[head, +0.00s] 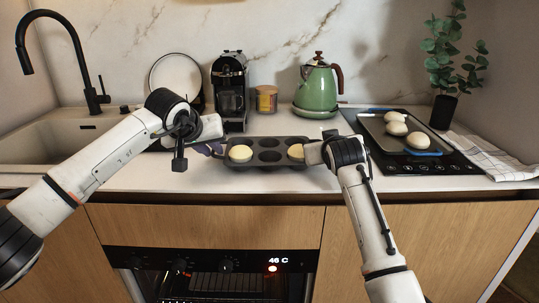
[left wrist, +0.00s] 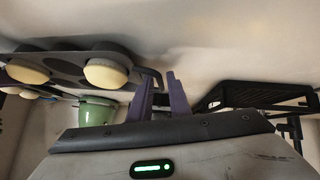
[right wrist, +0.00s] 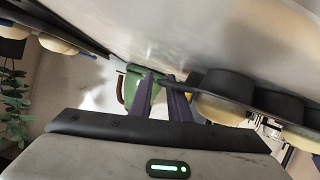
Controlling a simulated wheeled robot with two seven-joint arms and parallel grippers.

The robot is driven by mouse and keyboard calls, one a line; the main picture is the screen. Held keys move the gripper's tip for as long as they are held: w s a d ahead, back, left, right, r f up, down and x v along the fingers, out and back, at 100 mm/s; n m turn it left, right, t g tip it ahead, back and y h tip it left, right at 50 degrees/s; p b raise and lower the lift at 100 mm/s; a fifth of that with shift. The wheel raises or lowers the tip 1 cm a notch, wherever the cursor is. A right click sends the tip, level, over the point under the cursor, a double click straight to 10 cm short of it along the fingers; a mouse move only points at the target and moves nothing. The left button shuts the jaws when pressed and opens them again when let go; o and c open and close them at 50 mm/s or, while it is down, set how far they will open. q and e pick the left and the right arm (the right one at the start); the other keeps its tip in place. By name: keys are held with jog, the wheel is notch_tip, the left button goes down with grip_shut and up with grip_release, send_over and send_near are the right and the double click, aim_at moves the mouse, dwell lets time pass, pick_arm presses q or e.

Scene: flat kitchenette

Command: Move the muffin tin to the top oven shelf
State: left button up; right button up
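The dark muffin tin (head: 268,142) is near the counter's front edge in the head view, with pale domed muffins in at least two cups and several empty cups. I cannot tell whether it touches the counter. My left gripper (head: 214,148) is at its left end; in the left wrist view its purple fingers (left wrist: 160,76) close around the tin's end. My right gripper (right wrist: 161,76) is at the right end, fingers around the rim; in the head view its wrist hides that end. The oven (head: 212,262) is below, with a wire shelf (head: 215,284) visible inside.
A green kettle (head: 317,90), a jar (head: 266,99) and a coffee machine (head: 230,90) stand behind the tin. A cooktop (head: 430,165) with a tray (head: 382,132) of pale buns is at right. The sink (head: 50,137) is at left. The oven display reads 46 C.

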pick_arm(q)
grip_shut()
pick_arm(e)
grip_shut()
pick_arm(q)
jog(key=shift+r, duration=0.2)
pick_arm(e)
jog(key=shift+r, duration=0.2)
